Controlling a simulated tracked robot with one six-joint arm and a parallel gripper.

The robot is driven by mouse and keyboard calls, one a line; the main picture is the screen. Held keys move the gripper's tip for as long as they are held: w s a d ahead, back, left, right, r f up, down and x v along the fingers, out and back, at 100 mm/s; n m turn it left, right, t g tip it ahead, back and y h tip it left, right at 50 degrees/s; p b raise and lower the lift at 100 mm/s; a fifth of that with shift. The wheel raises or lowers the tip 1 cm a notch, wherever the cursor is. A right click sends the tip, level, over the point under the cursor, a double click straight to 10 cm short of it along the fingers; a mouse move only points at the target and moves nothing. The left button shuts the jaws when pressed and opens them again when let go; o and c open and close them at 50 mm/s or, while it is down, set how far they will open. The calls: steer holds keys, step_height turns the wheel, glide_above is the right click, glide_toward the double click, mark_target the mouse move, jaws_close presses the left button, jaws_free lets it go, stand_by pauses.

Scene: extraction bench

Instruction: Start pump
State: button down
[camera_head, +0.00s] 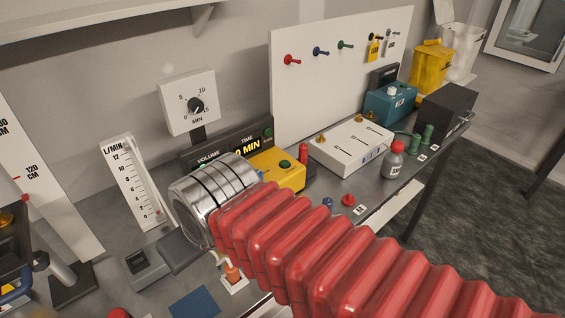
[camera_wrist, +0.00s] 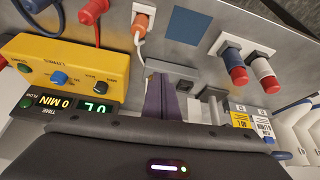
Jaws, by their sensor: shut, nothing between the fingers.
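A yellow box (camera_head: 278,170) with a green button (camera_head: 286,165) stands on the bench and may be the pump. In the wrist view the yellow box (camera_wrist: 70,65) shows a blue knob and a black knob at upper left. A dark display panel (camera_head: 225,145) reads "VOLUME", "TIME" and "0 MIN"; part of it also shows in the wrist view (camera_wrist: 75,103). My gripper (camera_wrist: 160,82) is shut and empty, its fingers together, apart from the yellow box. The red ribbed sleeve and silver wrist of my arm hide some of the bench in the head view.
An orange plug (camera_head: 232,272) with a pale cable and a blue square (camera_head: 194,302) lie near my wrist. A grey box (camera_head: 145,265) is at its left. A white-and-red bottle (camera_head: 394,160), white box (camera_head: 349,146) and teal unit (camera_head: 388,104) stand farther right.

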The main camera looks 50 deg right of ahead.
step_height(320, 180, up, 5)
steer(key=m+t, duration=0.4)
steer(key=m, duration=2.2)
glide_above(289, 164)
steer(key=shift+y, duration=0.4)
steer(key=shift+f, duration=4.4)
